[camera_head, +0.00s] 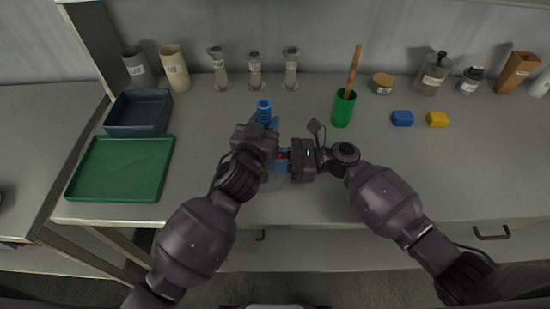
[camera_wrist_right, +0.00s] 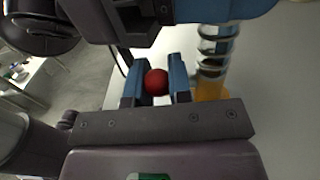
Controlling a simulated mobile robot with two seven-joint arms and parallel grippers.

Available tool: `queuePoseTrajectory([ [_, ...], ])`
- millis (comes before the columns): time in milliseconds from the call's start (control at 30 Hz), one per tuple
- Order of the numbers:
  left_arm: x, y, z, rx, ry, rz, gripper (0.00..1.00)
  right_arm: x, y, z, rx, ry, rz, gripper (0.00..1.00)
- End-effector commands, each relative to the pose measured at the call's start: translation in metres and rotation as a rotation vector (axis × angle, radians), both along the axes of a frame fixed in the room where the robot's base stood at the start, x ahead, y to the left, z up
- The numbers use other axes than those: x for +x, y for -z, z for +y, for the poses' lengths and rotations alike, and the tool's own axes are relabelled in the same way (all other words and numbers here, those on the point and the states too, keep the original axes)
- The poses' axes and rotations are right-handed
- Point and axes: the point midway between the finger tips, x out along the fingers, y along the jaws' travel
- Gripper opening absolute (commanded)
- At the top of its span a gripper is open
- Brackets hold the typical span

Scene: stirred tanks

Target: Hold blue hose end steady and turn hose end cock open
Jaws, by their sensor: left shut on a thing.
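The blue hose end (camera_head: 264,108) stands up just behind my left gripper (camera_head: 266,148) in the head view. The left gripper is shut on it; its grasp is mostly hidden by the gripper body. My right gripper (camera_head: 282,159) comes in from the right, close to the left one. In the right wrist view its two blue-padded fingers (camera_wrist_right: 157,84) stand on either side of a red ball knob (camera_wrist_right: 156,82), likely the cock's handle. The knob about fills the gap; I cannot tell whether both fingers press it.
A green tray (camera_head: 120,168) and a dark blue bin (camera_head: 139,112) are at the left. A green cup (camera_head: 343,109) with a wooden handle stands right of the grippers. Several bottles line the back. The front right counter is clear.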

Motion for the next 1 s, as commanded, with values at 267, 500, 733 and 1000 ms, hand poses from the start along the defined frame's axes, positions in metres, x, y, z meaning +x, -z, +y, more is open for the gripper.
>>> queuePoseTrajectory([
  [267,0.0,0.0,0.0001,0.0,0.0,0.0,0.09,0.0001,0.0,-0.0004,0.0,0.0,0.0,0.0],
  [500,0.0,0.0,0.0001,0.0,0.0,0.0,0.09,0.0004,-0.002,0.0012,-0.055,-0.004,-0.002,0.0],
  [733,0.0,0.0,0.0,0.0,0.0,0.0,0.09,0.0003,-0.0048,0.0064,-0.206,-0.004,-0.004,0.0],
  [1000,0.0,0.0,0.0001,0.0,0.0,0.0,0.09,0.0003,-0.0052,0.0087,-0.271,0.001,-0.001,0.0],
])
